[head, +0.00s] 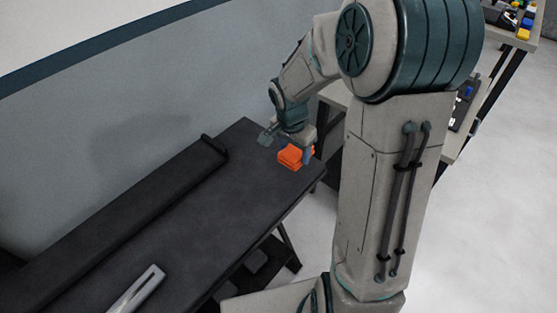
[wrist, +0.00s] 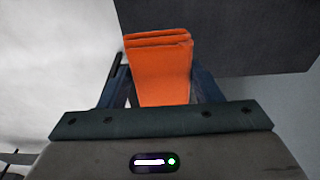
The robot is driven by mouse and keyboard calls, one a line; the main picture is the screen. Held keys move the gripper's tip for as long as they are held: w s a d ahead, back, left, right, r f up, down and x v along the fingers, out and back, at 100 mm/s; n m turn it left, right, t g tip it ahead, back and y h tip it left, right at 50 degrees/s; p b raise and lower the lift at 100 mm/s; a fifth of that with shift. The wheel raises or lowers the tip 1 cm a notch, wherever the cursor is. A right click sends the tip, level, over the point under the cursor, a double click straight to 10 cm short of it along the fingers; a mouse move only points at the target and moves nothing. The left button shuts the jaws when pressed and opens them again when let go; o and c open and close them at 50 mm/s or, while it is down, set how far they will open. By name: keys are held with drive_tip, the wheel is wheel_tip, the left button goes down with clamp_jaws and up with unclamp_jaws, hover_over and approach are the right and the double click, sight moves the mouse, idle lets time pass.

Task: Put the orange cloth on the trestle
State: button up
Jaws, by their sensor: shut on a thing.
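The orange cloth (head: 290,156) is a small folded block near the far right end of the dark trestle (head: 184,219). My gripper (head: 287,145) is shut on the cloth. In the wrist view the orange cloth (wrist: 161,75) sits between my two fingers, its folded layers facing up in the picture. The dark trestle top (wrist: 230,40) shows behind it in the wrist view. I cannot tell whether the cloth touches the trestle top or is held just above it.
A silver bar-shaped tool (head: 137,292) lies at the near end. Shelving with small coloured items (head: 515,22) stands at the upper right. The trestle's middle is clear.

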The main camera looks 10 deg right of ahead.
sight(282, 167)
drive_tip(key=w+a+f, duration=0.2)
drive_tip(key=w+a, duration=0.1)
drive_tip(key=shift+f, duration=2.25)
drive_tip(key=shift+f, duration=0.25)
drive_tip(key=o, duration=0.9)
drive_tip(key=shift+r, duration=0.1)
drive_tip(key=shift+r, duration=0.1)
